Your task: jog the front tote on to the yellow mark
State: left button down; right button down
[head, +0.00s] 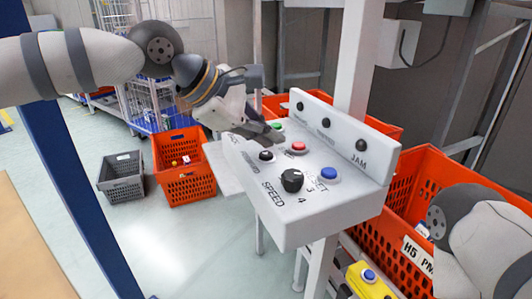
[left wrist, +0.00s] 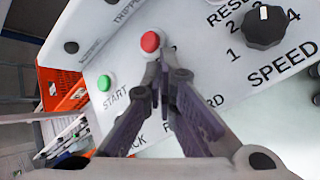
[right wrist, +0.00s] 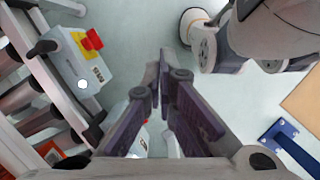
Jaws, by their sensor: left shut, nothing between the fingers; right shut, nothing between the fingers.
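A large orange tote (head: 420,185) with a partly hidden label stands at the right, behind the panel; another orange tote (head: 392,129) shows behind it. I cannot tell which is the front one. No yellow mark is clear. The white control panel (head: 318,215) carries a green START button (left wrist: 104,83), a red button (left wrist: 150,42), a black selector (head: 266,155), a SPEED knob (head: 291,180) and a blue button (head: 330,174). My left gripper (left wrist: 166,62) is shut and empty over the panel, near the red button, hiding part of the BACK and FORWARD lettering. My right gripper (right wrist: 166,62) is shut and empty above the floor.
A grey crate (head: 121,175) and an orange tote (head: 186,180) stand on the floor at the left. A yellow box (head: 368,283) with a blue button is below the panel.

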aim_at(267, 157)
dwell(0.4)
pick_arm(q)
jog(key=shift+f, duration=0.45)
jog(key=shift+f, duration=0.5)
pick_arm(e)
jog(key=shift+s+f, duration=0.1)
dwell(0.5)
pick_arm(q)
jog(key=shift+r, duration=0.95)
pick_arm(e)
jog(key=shift+w+r, duration=0.2)
pick_arm(q)
jog(key=shift+r+p, duration=0.4)
jog(key=shift+r, duration=2.1)
pick_arm(e)
jog(key=shift+w+r, duration=0.4)
